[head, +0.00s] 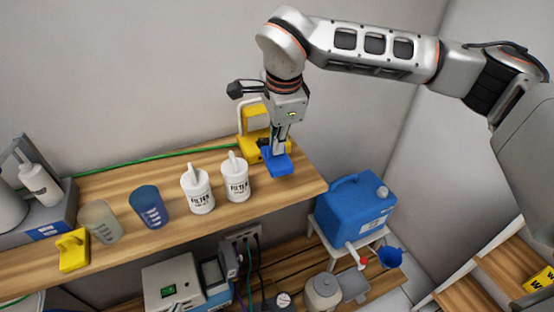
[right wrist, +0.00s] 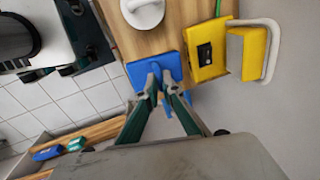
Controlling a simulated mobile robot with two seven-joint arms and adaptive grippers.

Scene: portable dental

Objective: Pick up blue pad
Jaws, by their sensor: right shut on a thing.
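The blue pad (head: 278,164) is near the right end of the wooden shelf, in front of the yellow device. My right gripper (head: 277,150) points down onto it and is shut on it. My left gripper does not show.
Two white filter bottles (head: 236,180) stand left of the pad on the shelf (head: 270,204). The yellow device (head: 256,143) with a pale handle stands close behind. A blue jug (head: 354,212) stands below right. The shelf's right end is clear.

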